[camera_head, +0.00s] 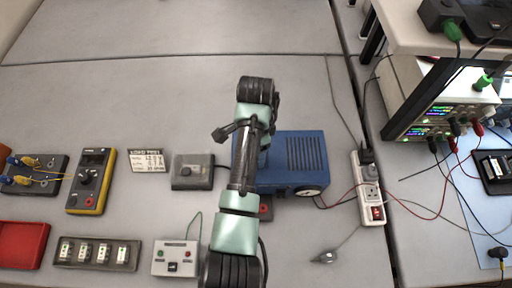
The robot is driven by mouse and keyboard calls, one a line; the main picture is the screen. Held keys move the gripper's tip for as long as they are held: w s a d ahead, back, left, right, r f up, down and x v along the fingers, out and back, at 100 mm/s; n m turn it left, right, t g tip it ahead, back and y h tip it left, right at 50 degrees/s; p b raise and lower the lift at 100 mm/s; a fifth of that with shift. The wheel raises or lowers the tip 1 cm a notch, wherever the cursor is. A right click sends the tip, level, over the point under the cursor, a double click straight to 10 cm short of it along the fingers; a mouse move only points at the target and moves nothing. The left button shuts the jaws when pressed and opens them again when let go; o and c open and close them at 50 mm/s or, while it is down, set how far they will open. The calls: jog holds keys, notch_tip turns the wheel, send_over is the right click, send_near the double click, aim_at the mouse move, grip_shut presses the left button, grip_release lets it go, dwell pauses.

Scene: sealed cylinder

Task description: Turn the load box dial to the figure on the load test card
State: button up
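The load test card (150,160) is a white card with dark print, left of centre; its heading reads roughly "LOAD TEST", but the figures are too small to read surely. A blue vented box (308,152), probably the load box, stands right of my arm. A pale round dial (308,191) is on its front edge; its setting is unreadable. My arm crosses in front of the box's left part and hides it. A dark forked part (223,132) beside the arm may be my gripper, apart from the dial. Its opening is unclear.
A grey box with a knob (192,171), a yellow multimeter (91,181) and a white switch box (175,258) stand left of my arm. A power strip (369,188) is at the right, with loose cables nearby. The back of the table is clear.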

jog(key=shift+f, duration=0.25)
grip_shut()
